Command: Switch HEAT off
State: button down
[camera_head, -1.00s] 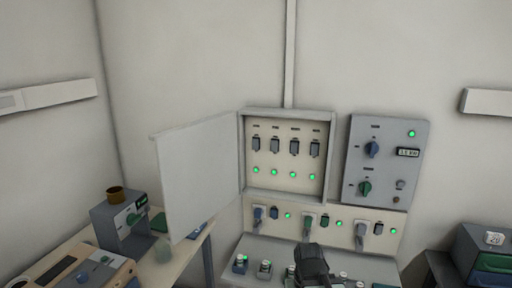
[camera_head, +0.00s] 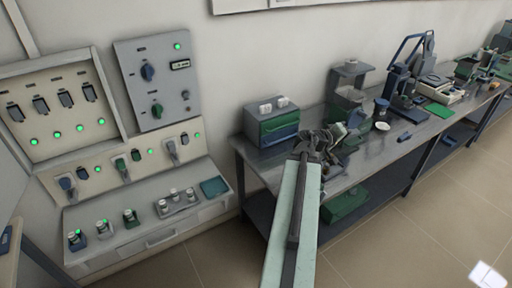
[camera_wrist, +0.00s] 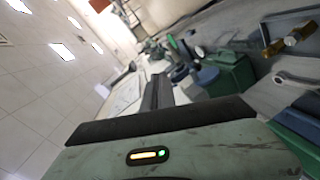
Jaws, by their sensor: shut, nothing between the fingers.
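An open wall cabinet (camera_head: 66,142) at the left of the head view holds a row of dark switches (camera_head: 66,98), each with a lit green lamp (camera_head: 57,134) below. Beside it a grey control panel (camera_head: 142,51) has a blue knob (camera_head: 148,72), a green knob (camera_head: 157,110), a small display and a lit green lamp. The labels are too small to read, so I cannot tell which control is HEAT. My gripper (camera_head: 316,146) is shut and empty, in front of the metal bench and well right of the panels. Its fingers also show in the wrist view (camera_wrist: 158,92).
Below the cabinet, a socket strip (camera_head: 150,158) with plugs sits above a sloped grey console (camera_head: 145,238). A metal bench (camera_head: 277,171) runs along the wall, bearing a drawer box (camera_head: 272,124) and several lab devices.

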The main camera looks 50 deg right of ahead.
jog(key=s+d+r+g, duration=0.1)
jog(key=s+r, duration=0.2)
jog(key=s, duration=0.7)
jog(key=s+d+r+n+g+h+p, duration=0.1)
jog(key=s+r, duration=0.3)
jog(key=s, duration=0.6)
jog(key=s+d+r+n+g+h+p, duration=0.1)
jog(key=s+r, duration=0.3)
jog(key=s, duration=0.6)
jog(key=shift+d+r+g, duration=0.15)
jog(key=shift+d+g, duration=0.55)
jog(key=shift+g, duration=0.1)
